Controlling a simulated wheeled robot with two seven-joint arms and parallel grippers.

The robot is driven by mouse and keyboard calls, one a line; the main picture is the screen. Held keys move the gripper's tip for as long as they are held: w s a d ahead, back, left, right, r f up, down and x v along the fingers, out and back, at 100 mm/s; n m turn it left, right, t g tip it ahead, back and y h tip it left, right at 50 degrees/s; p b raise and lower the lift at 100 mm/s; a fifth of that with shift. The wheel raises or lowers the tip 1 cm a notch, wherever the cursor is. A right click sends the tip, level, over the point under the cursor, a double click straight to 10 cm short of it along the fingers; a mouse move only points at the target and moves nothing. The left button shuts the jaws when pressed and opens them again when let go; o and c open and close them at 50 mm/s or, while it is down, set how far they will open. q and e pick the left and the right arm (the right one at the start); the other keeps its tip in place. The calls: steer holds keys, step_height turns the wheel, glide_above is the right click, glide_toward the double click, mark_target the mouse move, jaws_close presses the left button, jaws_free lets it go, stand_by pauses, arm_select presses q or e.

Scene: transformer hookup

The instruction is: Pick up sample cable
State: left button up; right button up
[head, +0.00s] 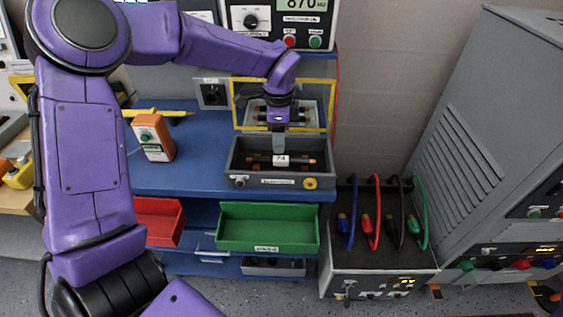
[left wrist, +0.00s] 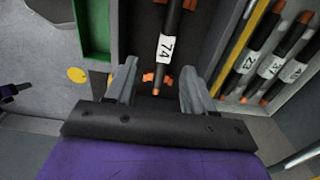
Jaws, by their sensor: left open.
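The sample cable (head: 264,160) is a short black rod with orange ends and a white tag reading 74. It lies crosswise inside a grey open-topped test box (head: 238,166) on the blue bench. In the left wrist view the cable (left wrist: 170,28) points down the picture toward the space between my fingers, with its near orange end at an orange clip. My left gripper (head: 279,146) is above the box, pointing down. It is open and empty, with its two grey fingers (left wrist: 158,88) to either side of the cable's line. My right gripper is not in view.
A yellow-framed rack (head: 329,103) with several tagged cables (left wrist: 252,62) stands just behind the box. An orange handheld meter (head: 153,137) stands at left. A green bin (head: 268,228) and a red bin (head: 160,221) sit below. Looped coloured leads (head: 373,215) rise from a unit at right.

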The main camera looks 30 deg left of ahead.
mark_target(281, 158)
arm_select(q)
steer(key=f, duration=0.1)
steer(key=w+f, duration=0.1)
steer(key=f, duration=0.1)
steer(key=shift+w, duration=0.15)
steer(key=f+p, duration=0.1)
steer(key=f, duration=0.1)
steer(key=f+p, duration=0.1)
steer(key=f, duration=0.1)
steer(key=shift+s+a+f, duration=0.1)
steer(key=shift+s+f, duration=0.1)
steer(key=shift+f, duration=0.15)
steer(key=shift+w+f, duration=0.15)
steer(key=shift+f, duration=0.1)
steer(key=shift+r, duration=0.1)
jaws_close()
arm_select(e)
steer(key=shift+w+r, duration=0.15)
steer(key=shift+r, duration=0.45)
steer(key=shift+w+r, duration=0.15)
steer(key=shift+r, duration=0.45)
